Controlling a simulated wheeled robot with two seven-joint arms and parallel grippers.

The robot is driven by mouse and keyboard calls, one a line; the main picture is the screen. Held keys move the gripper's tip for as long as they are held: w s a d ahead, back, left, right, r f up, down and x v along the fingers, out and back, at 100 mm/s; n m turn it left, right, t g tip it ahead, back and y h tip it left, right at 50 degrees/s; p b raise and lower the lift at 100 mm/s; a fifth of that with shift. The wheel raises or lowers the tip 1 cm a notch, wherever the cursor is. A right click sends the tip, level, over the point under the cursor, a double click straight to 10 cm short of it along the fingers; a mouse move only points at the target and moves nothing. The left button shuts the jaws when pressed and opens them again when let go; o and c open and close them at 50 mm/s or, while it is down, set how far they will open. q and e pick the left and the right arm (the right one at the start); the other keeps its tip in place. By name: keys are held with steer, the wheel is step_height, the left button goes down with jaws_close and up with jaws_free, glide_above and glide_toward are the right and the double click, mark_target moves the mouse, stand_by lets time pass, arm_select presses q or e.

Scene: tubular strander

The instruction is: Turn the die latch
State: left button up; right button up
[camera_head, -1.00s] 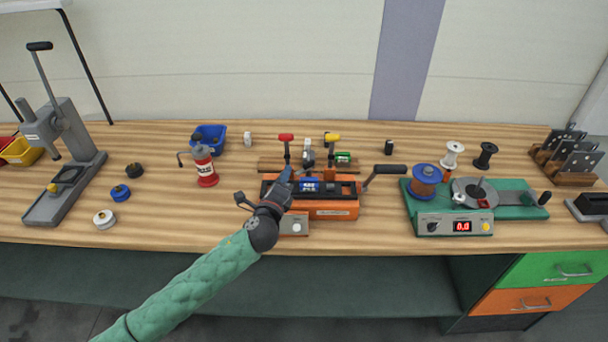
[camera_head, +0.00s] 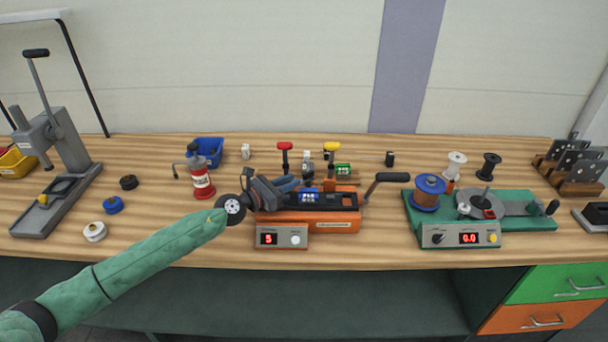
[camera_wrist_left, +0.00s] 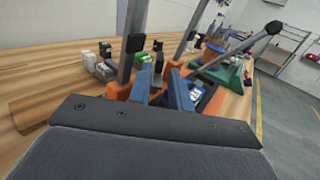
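The orange machine (camera_head: 330,223) stands at the bench middle, with a blue labelled block (camera_head: 309,197) in its dark top channel. A red-handled lever (camera_head: 284,147) and a yellow-handled lever (camera_head: 331,148) stand upright behind it; a black-handled crank (camera_head: 388,178) is at its right end. I cannot tell which part is the die latch. My left gripper (camera_head: 292,184) is over the machine's left end, beside the blue block. In the left wrist view, its blue fingers (camera_wrist_left: 164,86) are apart with nothing clearly between them; the levers rise just beyond. My right gripper is not in view.
A red bottle (camera_head: 201,178) and blue bin (camera_head: 208,150) stand left of the machine. A green winding unit (camera_head: 462,217) is on the right. Bench front is mostly clear.

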mark_target(303, 175)
arm_select(q)
steer(key=shift+p+x, duration=0.55)
steer(key=shift+x, duration=2.3)
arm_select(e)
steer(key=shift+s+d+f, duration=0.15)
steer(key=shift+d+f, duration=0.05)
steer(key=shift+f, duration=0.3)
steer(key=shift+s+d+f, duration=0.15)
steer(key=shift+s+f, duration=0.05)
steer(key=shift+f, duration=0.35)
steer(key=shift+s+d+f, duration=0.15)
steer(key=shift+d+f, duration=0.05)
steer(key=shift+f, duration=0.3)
arm_select(q)
jaws_close()
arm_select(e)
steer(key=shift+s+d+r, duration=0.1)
